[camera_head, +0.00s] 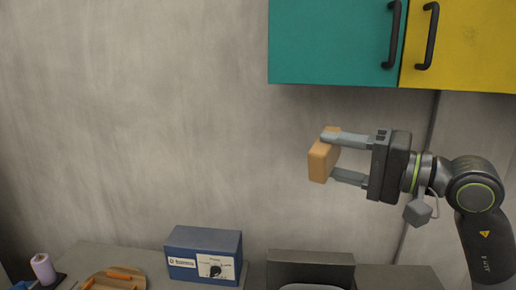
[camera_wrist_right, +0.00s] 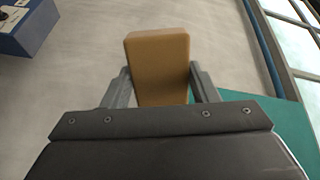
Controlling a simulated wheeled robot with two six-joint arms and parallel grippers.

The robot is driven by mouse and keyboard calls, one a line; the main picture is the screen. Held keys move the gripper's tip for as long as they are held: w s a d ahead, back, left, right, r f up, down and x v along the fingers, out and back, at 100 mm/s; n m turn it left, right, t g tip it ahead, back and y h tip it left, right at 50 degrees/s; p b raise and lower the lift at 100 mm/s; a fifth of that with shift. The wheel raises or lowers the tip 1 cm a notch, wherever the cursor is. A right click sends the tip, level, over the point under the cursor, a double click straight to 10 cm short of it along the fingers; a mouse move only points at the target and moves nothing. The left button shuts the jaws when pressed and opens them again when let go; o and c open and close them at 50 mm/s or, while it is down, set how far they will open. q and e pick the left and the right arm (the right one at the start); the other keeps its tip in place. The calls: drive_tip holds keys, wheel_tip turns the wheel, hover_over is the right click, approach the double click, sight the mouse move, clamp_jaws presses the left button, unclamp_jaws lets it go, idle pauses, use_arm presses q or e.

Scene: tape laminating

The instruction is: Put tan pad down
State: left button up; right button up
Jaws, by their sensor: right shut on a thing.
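The tan pad (camera_head: 322,160) is a small block held up in the air in front of the grey wall, well above the counter. My right gripper (camera_head: 334,157) comes in from the right and is shut on the pad, one finger on each side of it. In the right wrist view the pad (camera_wrist_right: 158,68) stands out past the fingertips (camera_wrist_right: 160,88), its lower part between the two fingers. My left gripper is not in either view.
A blue box (camera_head: 204,256) stands on the counter (camera_head: 90,256). A round wooden tray (camera_head: 115,280) with orange pieces and a pale purple roll (camera_head: 43,268) are at the lower left. Grey bins (camera_head: 310,270) stand lower right. Teal (camera_head: 330,40) and yellow (camera_head: 465,45) cabinets hang above.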

drive_tip(key=s+d+f+m+t+h, duration=0.1)
drive_tip(key=s+d+f+t, duration=0.15)
drive_tip(key=f, duration=0.65)
drive_tip(key=s+d+f+m+t+h, duration=0.1)
drive_tip(key=s+d+f+m+h, duration=0.15)
drive_tip(key=f, duration=0.65)
drive_tip(key=s+d+f+m+t+h, duration=0.15)
drive_tip(key=d+f, duration=0.25)
drive_tip(key=f, duration=0.6)
drive_tip(key=shift+m+t+h, duration=0.4)
drive_tip(key=shift+t+h, duration=0.2)
drive_tip(key=shift+h, duration=0.1)
drive_tip(key=shift+s+a+f, duration=0.4)
drive_tip(key=shift+s+f, duration=0.15)
drive_tip(key=shift+s, duration=0.1)
drive_tip(key=shift+s+a+f, duration=0.35)
drive_tip(key=shift+s+f, duration=0.15)
drive_tip(key=shift+s, duration=0.2)
drive_tip(key=shift+s+a+f, duration=0.4)
drive_tip(key=shift+s+f, duration=0.15)
drive_tip(key=shift+s, duration=0.1)
